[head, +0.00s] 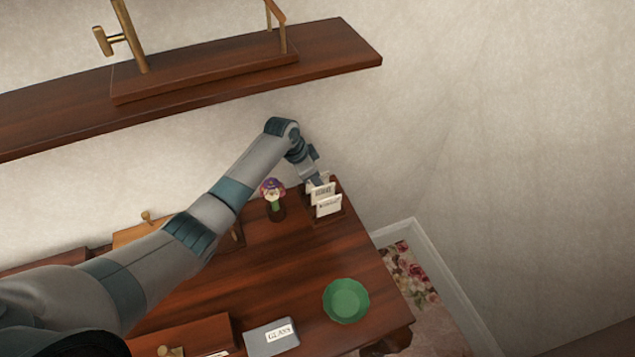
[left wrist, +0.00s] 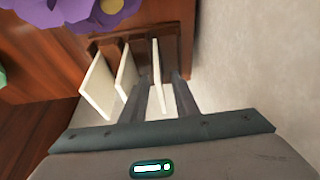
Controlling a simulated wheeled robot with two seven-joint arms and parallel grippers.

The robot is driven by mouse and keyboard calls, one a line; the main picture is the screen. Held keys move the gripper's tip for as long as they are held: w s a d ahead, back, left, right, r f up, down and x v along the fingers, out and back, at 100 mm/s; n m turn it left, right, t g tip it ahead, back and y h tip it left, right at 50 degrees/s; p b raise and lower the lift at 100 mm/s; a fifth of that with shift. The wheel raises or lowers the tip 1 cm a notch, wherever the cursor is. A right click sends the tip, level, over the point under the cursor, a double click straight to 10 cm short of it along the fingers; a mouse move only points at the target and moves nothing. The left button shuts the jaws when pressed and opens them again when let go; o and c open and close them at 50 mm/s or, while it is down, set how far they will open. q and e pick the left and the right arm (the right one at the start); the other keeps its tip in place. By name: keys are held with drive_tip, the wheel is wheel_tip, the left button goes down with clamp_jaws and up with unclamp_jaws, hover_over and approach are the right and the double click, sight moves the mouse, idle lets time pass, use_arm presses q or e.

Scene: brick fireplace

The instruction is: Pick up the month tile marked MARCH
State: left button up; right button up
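Cream month tiles stand on edge in a dark wooden rack (head: 338,213) at the table's far right. The front tile (head: 328,205) and the one behind it (head: 322,191) carry dark lettering too small for me to read surely, so I cannot tell which is MARCH. My left gripper (head: 318,180) reaches down at the rear of the rack. In the left wrist view its two fingers (left wrist: 160,78) stand either side of a thin upright tile (left wrist: 155,62), with gaps visible beside it. Two other tiles (left wrist: 98,84) (left wrist: 126,80) lean outside the fingers, to the left. My right gripper is not in view.
A purple flower ornament (head: 273,190) stands just left of the rack and shows close in the left wrist view (left wrist: 75,10). A green bowl (head: 346,300) and a grey box labelled GLASS (head: 271,337) sit nearer. The wall is close behind; a wooden shelf (head: 340,55) hangs above.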

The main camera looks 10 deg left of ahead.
use_arm(q)
drive_tip(key=shift+c, duration=0.3)
clamp_jaws()
idle(0.3)
wheel_tip(320, 180, up, 10)
drive_tip(key=b, duration=0.3)
drive_tip(key=shift+f, duration=0.2)
drive_tip(key=shift+r, duration=0.15)
idle(0.4)
